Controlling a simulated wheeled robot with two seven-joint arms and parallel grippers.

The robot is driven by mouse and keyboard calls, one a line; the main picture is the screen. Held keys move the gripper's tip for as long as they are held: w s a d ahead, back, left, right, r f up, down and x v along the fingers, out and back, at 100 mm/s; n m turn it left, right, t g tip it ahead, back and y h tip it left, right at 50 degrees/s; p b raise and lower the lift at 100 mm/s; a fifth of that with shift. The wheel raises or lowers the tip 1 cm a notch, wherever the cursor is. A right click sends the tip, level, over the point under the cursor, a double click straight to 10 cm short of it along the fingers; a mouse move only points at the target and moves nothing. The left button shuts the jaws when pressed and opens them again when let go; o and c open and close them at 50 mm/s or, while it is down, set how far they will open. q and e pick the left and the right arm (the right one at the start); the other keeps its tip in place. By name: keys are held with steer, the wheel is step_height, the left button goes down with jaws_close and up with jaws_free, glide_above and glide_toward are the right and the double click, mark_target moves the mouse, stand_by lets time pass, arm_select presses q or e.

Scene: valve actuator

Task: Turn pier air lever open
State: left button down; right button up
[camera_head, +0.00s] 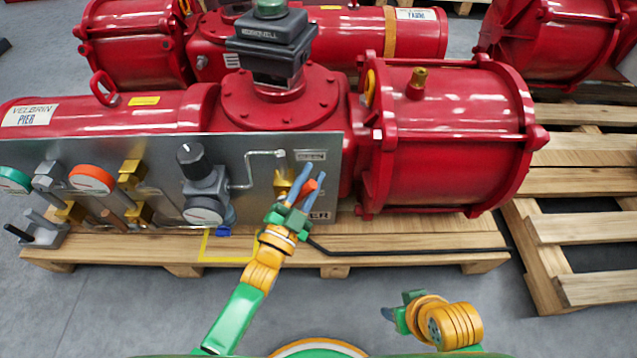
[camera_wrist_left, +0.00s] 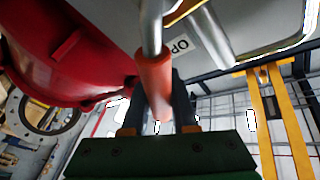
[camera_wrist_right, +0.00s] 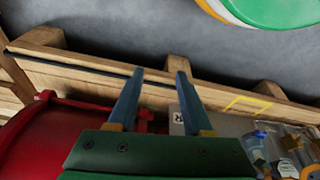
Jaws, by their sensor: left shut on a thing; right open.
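The pier air lever has an orange-red handle (camera_head: 311,186) at the right end of the grey panel (camera_head: 265,160). In the left wrist view the handle (camera_wrist_left: 154,78) hangs from a metal rod between my fingers. My left gripper (camera_head: 306,184) is shut on this handle.
The red actuator (camera_head: 450,130), on a wooden pallet (camera_head: 440,262), carries a PIER label (camera_head: 28,115). The panel also holds gauges (camera_head: 92,179), a black-knobbed regulator (camera_head: 203,183) and brass fittings. An empty pallet (camera_head: 580,230) lies right. The grey floor in front is clear.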

arm_select(q)
steer(key=shift+a+r+n+t+y+b, duration=0.3)
steer(key=shift+a+n+t, duration=0.4)
steer(key=shift+n, duration=0.65)
steer(key=shift+a+r+n+t+y+b, duration=0.1)
steer(key=shift+a+r+n+t+y, duration=0.3)
steer(key=shift+a+n, duration=0.8)
steer(key=shift+a+r+n+t+y+b, duration=0.2)
steer(key=shift+a+r+n+t+y, duration=0.3)
steer(key=shift+n, duration=1.05)
arm_select(e)
steer(key=w+a+r+t, duration=0.1)
steer(key=w+r+t, duration=0.2)
steer(key=w, duration=0.2)
steer(key=shift+a+y, duration=0.15)
steer(key=shift+y, duration=0.15)
arm_select(q)
steer(key=shift+f, duration=0.15)
arm_select(e)
steer(key=shift+w, duration=0.15)
arm_select(q)
steer(key=c, duration=0.7)
jaws_free()
